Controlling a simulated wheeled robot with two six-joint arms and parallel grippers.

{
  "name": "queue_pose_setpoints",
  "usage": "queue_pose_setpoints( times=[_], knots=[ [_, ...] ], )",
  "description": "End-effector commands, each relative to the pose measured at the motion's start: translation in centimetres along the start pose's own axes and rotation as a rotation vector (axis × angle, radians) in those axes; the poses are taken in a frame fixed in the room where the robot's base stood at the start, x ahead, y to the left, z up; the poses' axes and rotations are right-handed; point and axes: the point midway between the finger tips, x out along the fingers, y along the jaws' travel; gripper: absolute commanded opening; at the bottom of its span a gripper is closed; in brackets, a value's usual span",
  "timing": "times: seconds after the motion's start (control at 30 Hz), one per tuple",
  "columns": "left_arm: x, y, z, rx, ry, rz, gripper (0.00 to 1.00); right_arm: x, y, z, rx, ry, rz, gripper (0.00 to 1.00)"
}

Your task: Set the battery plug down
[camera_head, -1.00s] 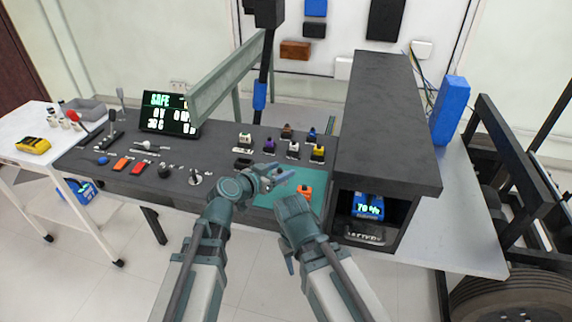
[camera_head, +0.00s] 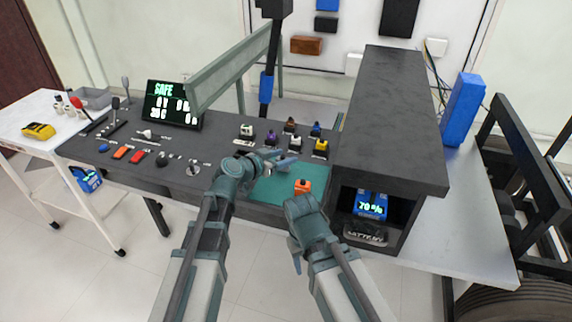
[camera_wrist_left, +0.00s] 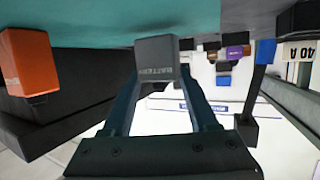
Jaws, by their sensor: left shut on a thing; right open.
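The battery plug (camera_wrist_left: 156,57) is a dark grey block marked BATTERY in the left wrist view, which is upside down. My left gripper (camera_wrist_left: 158,75) is shut on it, with a finger on each side. The plug is close to the teal mat (camera_wrist_left: 80,20); I cannot tell whether it touches. In the head view my left gripper (camera_head: 280,160) is over the far part of the mat (camera_head: 262,192), and the plug is hard to make out. My right gripper (camera_head: 295,257) is in front of the bench edge, mostly hidden by its own wrist, open and apart from the plug.
An orange plug (camera_head: 302,187) stands on the mat's right side. Several coloured plugs, including a yellow one (camera_head: 321,148), stand behind the mat. A dark cabinet (camera_head: 395,120) on the right houses a battery display (camera_head: 370,206). Switches line the bench's left.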

Motion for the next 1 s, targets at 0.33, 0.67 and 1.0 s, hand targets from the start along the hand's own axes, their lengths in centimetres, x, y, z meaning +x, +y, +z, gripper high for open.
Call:
queue_pose_setpoints(
  times=[0.33, 0.67, 1.0],
  knots=[
    [0.06, -0.22, 0.72, 0.000, 0.000, 0.001, 0.03, 0.70, -0.07, -0.04, 0.000, 0.000, 0.000, 0.50],
    [0.14, -0.20, 0.94, 0.000, 0.000, 0.001, 0.90, 0.92, -0.09, -0.05, 0.000, 0.000, 0.000, 0.50],
    [-0.15, -0.20, 0.39, 0.000, 0.000, 0.001, 0.90, 0.31, -0.03, -0.02, 0.000, 0.000, 0.000, 0.50]
  ],
)
